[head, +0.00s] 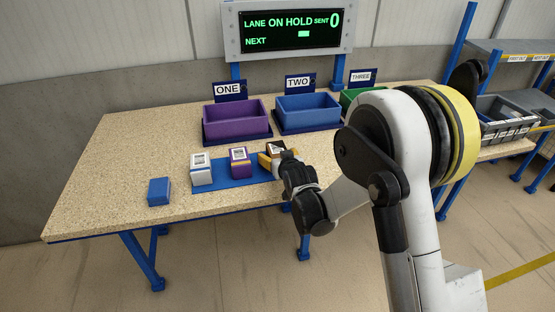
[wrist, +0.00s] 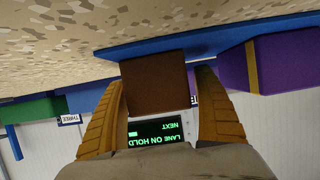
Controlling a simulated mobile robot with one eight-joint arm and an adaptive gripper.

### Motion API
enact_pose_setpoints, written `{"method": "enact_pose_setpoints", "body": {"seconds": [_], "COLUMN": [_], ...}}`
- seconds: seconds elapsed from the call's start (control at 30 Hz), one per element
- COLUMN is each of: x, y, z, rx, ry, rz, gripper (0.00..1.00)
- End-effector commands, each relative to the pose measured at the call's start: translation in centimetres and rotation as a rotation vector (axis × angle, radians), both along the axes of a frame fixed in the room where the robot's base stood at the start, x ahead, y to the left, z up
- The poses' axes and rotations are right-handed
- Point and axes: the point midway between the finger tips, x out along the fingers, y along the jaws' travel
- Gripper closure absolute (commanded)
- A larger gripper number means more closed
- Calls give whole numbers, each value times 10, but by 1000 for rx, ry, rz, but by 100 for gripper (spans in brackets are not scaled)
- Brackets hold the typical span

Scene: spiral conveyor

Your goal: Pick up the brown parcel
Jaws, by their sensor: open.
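The brown parcel (head: 275,147) with a pale label on top stands at the right end of a blue mat (head: 220,181) on the table. My gripper (head: 278,159) is at it and hides part of it in the head view. In the wrist view, which is upside down, the brown parcel (wrist: 154,84) stands between the two yellow fingers of my gripper (wrist: 160,80). The fingers are open, one on each side of it, with a narrow gap visible at the right finger. Contact at the left finger cannot be told.
A purple parcel (head: 239,161) and a white parcel (head: 201,169) stand left on the mat; a blue box (head: 159,191) lies beyond it. Purple (head: 236,129), blue (head: 307,123) and green (head: 350,99) bins stand behind. The sign (head: 292,27) reads "LANE ON HOLD". The left tabletop is clear.

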Motion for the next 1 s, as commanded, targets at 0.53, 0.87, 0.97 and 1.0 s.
{"method": "enact_pose_setpoints", "body": {"seconds": [0.53,0.87,0.97,1.0], "x": [0,0,0,-1], "y": [0,0,0,-6], "z": [1,25,45,50], "rx": [0,0,0,1], "ry": [0,0,0,0], "rz": [0,0,0,-4], "gripper": [83,83,83,83]}}
